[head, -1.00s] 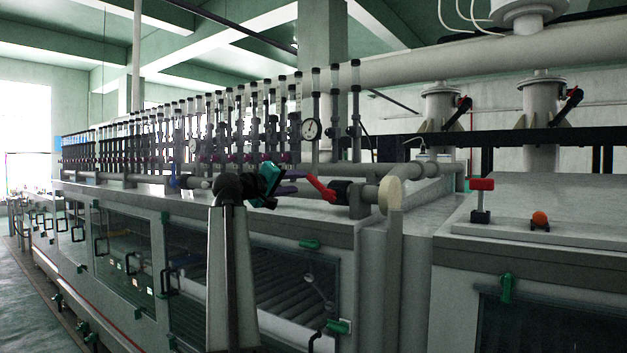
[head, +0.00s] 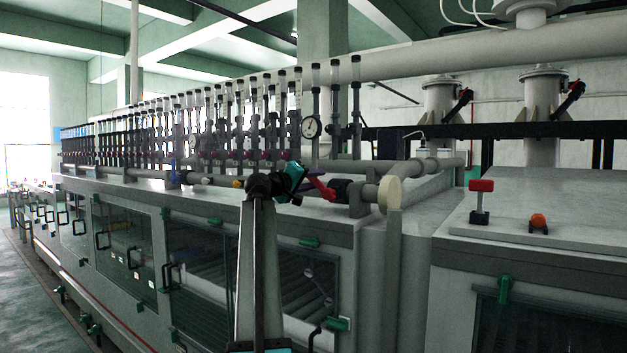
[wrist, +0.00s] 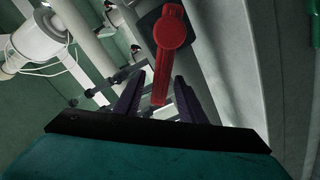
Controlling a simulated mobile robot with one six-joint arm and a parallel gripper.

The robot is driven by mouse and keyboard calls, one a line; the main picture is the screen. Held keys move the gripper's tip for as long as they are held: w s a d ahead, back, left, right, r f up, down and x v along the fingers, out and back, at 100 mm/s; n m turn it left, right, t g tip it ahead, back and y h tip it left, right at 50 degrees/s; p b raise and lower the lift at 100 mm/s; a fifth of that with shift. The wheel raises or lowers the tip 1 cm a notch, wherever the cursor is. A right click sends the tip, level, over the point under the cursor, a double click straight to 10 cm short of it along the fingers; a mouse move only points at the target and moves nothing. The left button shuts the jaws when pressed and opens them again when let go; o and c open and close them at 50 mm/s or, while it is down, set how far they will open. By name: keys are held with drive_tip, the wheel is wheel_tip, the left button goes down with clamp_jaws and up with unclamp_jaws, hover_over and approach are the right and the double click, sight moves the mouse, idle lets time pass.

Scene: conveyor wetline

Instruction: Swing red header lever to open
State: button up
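The red header lever (head: 325,190) sits on the dark valve of the header pipe, at the near end of the machine top in the head view. In the wrist view the red lever (wrist: 166,62) hangs downward in the picture, its free end between my two dark fingers. My gripper (wrist: 158,100) is open, with a gap on each side of the lever and no clear contact. In the head view my gripper (head: 310,184) is at the lever and partly covers it.
The grey header pipe (head: 345,166) and its pale end cap (head: 390,195) lie just right of the lever. A pressure gauge (head: 311,126) and rows of upright tubes stand behind. A red knob (head: 481,186) and an orange knob (head: 538,220) are on the right cabinet.

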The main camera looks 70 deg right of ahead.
drive_tip(key=shift+c, duration=0.5)
clamp_jaws()
drive_tip(key=shift+s, duration=0.2)
